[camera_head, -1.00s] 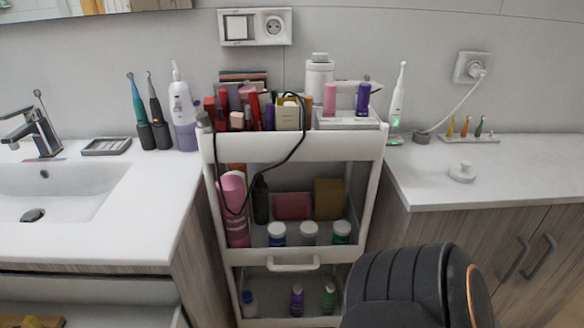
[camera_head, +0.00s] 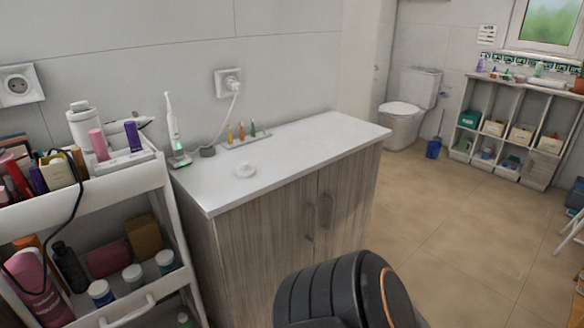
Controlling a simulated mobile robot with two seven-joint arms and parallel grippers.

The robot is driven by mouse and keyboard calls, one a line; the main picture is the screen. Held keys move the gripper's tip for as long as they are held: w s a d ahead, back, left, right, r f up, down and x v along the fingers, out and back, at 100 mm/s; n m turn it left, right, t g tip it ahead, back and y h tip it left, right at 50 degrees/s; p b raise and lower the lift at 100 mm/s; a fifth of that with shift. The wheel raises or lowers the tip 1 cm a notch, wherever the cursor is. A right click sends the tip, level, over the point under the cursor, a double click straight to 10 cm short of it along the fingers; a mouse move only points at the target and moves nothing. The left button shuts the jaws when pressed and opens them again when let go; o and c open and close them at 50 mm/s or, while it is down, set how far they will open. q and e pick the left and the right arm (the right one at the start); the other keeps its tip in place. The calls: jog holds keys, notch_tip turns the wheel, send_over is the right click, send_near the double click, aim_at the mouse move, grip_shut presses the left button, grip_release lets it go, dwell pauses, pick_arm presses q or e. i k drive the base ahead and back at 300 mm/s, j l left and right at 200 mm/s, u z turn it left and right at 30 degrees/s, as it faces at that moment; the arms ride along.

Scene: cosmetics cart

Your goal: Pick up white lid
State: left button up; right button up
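A small round white lid (camera_head: 245,170) with a raised knob lies on the white top of the wooden cabinet, near its left front. Nothing covers it. Neither of my grippers shows in the view, so their distance from the lid cannot be seen. A dark rounded part of my own body fills the bottom centre, in front of the cabinet.
The wooden cabinet's white top (camera_head: 310,150) is clear to the right. An electric toothbrush (camera_head: 172,125) and a tray of small coloured brushes (camera_head: 246,138) stand behind the lid. A loaded white cart (camera_head: 125,183) stands left. Open floor (camera_head: 450,230) lies right.

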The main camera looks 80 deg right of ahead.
aim_at(246, 170)
jog(key=l+z, duration=0.1)
jog(key=z, duration=1.2)
